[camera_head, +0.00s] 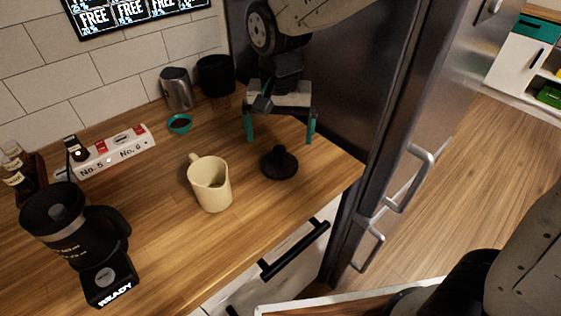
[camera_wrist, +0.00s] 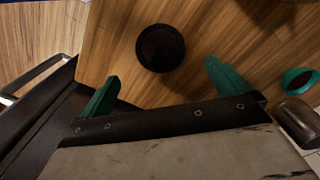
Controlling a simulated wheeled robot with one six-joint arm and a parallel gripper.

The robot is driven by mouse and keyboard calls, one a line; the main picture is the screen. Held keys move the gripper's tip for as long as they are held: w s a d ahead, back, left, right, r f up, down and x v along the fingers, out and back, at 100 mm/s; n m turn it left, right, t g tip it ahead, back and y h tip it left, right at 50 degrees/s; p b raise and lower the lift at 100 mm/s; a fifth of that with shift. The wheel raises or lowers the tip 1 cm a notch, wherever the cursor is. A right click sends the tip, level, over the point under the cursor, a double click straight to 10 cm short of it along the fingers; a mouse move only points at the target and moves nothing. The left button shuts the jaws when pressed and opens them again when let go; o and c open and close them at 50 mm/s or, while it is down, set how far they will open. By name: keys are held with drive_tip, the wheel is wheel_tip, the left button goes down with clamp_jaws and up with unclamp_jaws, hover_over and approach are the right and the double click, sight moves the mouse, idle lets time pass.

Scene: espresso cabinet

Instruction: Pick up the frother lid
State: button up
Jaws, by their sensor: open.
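The frother lid (camera_head: 279,163) is a black disc with a knob on top. It lies on the wooden counter to the right of the cream mug. In the wrist view the black lid (camera_wrist: 160,48) shows as a dark round shape just beyond the fingertips, between their lines. My gripper (camera_head: 280,136) has two teal fingers spread wide, pointing down behind the lid in the head view. It is open and empty, and does not touch the lid. The fingers also show in the wrist view (camera_wrist: 162,80).
A cream mug (camera_head: 211,184) stands left of the lid. The black frother (camera_head: 75,235) is at the left front. A metal pitcher (camera_head: 177,89), black cup (camera_head: 215,75) and small teal bowl (camera_head: 180,123) stand at the back. The steel fridge (camera_head: 385,100) borders the right side.

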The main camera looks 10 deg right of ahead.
sight(279, 148)
wheel_tip(279, 148, down, 8)
drive_tip(key=shift+w+r, duration=0.1)
drive_tip(key=shift+r, duration=0.05)
drive_tip(key=c, duration=1)
